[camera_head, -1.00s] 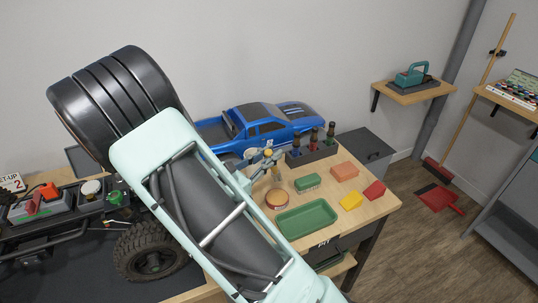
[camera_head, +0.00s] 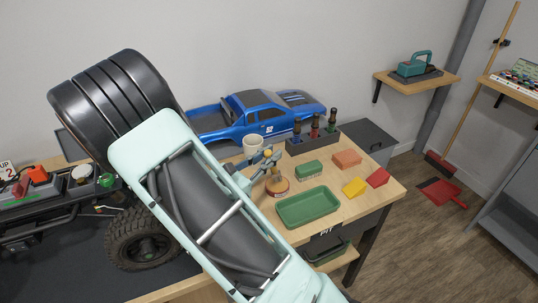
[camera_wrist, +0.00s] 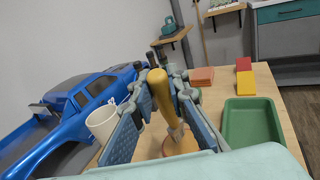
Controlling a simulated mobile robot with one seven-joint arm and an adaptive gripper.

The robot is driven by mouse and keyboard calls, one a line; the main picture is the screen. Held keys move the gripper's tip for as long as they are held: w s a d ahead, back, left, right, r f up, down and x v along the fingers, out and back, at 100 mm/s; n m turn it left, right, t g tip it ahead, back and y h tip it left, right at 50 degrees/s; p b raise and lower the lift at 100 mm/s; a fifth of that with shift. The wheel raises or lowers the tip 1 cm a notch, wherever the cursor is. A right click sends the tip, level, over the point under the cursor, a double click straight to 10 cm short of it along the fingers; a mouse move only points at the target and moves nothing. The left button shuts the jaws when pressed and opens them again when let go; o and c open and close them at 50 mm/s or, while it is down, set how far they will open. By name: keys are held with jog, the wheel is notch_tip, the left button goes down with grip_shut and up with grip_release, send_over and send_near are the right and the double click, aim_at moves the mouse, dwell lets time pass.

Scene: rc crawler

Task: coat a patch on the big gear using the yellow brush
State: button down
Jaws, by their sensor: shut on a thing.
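My gripper (camera_head: 266,165) is shut on the yellow brush. The brush's yellow handle (camera_wrist: 165,95) stands between the fingers in the wrist view, its lower end pointing down at a round tin (camera_head: 277,187). The tin has an orange-tan top and sits on the bench; it also shows behind the fingers in the wrist view (camera_wrist: 182,146). I cannot tell whether the bristles touch it. I cannot make out the big gear; the crawler chassis (camera_head: 48,222) at the left is partly hidden by my arm.
A white mug (camera_head: 253,145) and blue truck body (camera_head: 260,120) stand behind my gripper. A big tire (camera_head: 143,240) stands at left.

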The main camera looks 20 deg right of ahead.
jog(key=shift+f+b, duration=0.35)
jog(key=shift+f, duration=0.25)
dwell(1.3)
jog(key=shift+r+p, duration=3.1)
jog(key=shift+r, duration=0.45)
